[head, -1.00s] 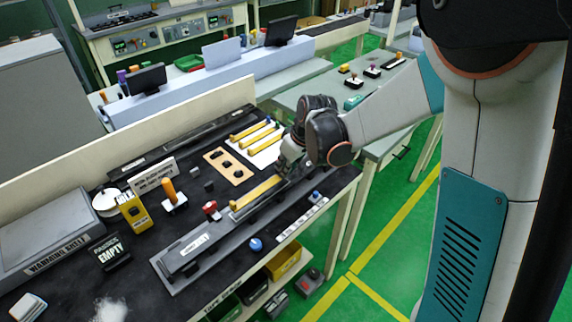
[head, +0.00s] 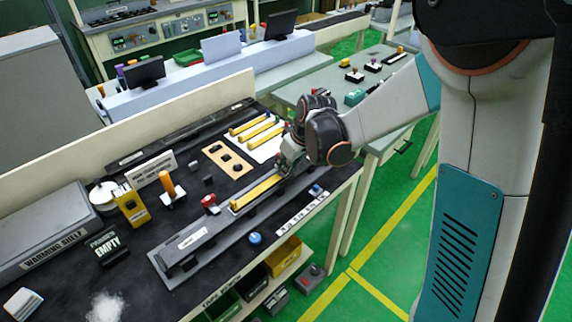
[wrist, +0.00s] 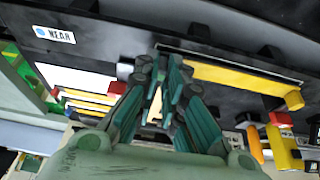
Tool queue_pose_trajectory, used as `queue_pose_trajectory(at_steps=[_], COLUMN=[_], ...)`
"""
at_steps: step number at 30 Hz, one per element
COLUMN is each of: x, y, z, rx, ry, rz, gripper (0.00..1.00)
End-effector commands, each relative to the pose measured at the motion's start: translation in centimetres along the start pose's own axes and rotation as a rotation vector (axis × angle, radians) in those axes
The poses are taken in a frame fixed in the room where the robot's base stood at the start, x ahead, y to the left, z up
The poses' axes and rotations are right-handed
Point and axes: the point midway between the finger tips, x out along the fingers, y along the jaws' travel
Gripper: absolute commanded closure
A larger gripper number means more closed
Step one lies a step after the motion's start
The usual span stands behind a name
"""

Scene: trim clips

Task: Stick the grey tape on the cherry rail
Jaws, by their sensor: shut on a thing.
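My gripper (head: 290,158) is at the far right end of a long grey fixture (head: 177,270) on the black bench; it also shows in the wrist view (wrist: 170,66). Its fingers are close together at the end of a thin dark grey strip (wrist: 232,61), seemingly the grey tape. The strip runs alongside a yellow bar (wrist: 240,80). That bar lies on the fixture in the head view (head: 257,192). Whether the strip touches it I cannot tell. No rail shows a clear cherry colour. The fingers and wrist hide the gripped end.
More yellow bars (head: 249,127) lie on a white sheet behind the fixture. A tan board (head: 228,162) with black pieces, a red-topped item (head: 210,201) and a blue knob (head: 255,238) are near it. A "NEAR" label (wrist: 55,34) shows in the wrist view.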

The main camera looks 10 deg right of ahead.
Motion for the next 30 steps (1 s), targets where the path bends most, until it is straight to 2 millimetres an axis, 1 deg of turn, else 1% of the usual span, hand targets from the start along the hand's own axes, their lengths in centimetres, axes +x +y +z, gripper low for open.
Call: queue_pose_trajectory(at_steps=[10, 11, 12, 13, 14, 25, 28, 30], x=[0.0, 0.0, 0.0, 0.0, 0.0, -0.2, -0.8, -1.7], y=[0.0, 0.0, 0.0, 0.0, 0.0, 0.0, 0.0, 0.0], z=[0.0, 0.0, 0.0, 0.0, 0.0, 0.0, 0.0, 0.0], rx=[0.0, 0.0, 0.0, 0.0, 0.0, 0.0, 0.0, 0.0], ry=[0.0, 0.0, 0.0, 0.0, 0.0, 0.0, 0.0, 0.0], rz=[0.0, 0.0, 0.0, 0.0, 0.0, 0.0, 0.0, 0.0], gripper=[1.0, 0.86, 0.77, 0.7, 0.67, 0.67, 0.67, 0.67])
